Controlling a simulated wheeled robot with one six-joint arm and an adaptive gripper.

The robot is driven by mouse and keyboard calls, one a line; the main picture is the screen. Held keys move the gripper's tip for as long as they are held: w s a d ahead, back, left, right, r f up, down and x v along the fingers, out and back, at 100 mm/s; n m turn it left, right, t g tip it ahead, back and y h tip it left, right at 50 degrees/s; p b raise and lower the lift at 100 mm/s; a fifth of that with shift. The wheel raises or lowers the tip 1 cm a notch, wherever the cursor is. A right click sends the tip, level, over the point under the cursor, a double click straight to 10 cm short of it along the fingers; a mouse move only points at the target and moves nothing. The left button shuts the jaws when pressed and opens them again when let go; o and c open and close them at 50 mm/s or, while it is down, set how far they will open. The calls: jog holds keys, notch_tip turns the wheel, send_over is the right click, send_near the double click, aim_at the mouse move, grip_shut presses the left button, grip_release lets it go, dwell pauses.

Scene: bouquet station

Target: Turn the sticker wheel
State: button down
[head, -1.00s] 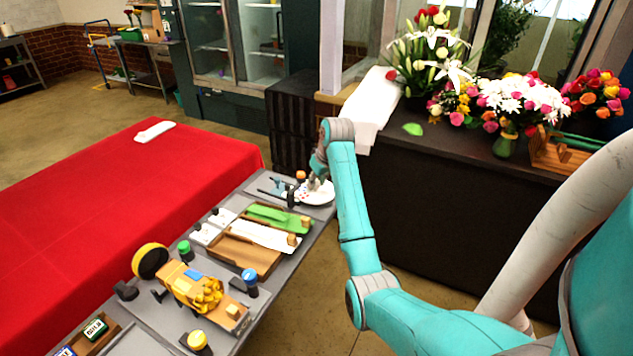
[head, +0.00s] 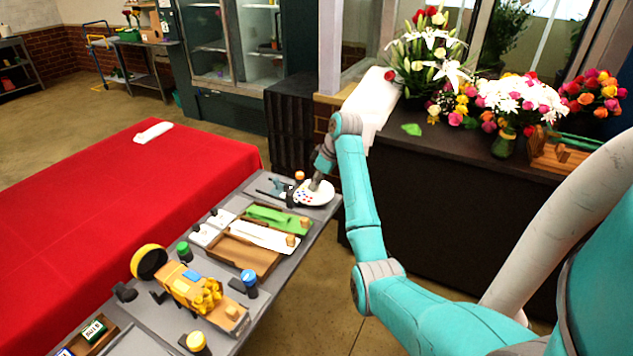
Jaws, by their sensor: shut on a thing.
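The sticker wheel (head: 323,196) is a white disc with small coloured dots, flat at the far end of the grey workbench. My gripper (head: 315,186) points down at the wheel's upper middle and is shut on it. The fingertips are small and partly hidden by my wrist, so the exact place of the grip is hard to see. Red and blue dots show on the wheel's left part.
An orange-topped post (head: 299,176) and dark tools stand just left of the wheel. A wooden tray (head: 243,256) with green and white sheets lies nearer. The red-covered table (head: 110,220) is on the left; a dark flower counter (head: 450,205) is on the right.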

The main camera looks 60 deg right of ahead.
jog(key=c, duration=0.8)
grip_release()
jog(key=shift+c, duration=0.2)
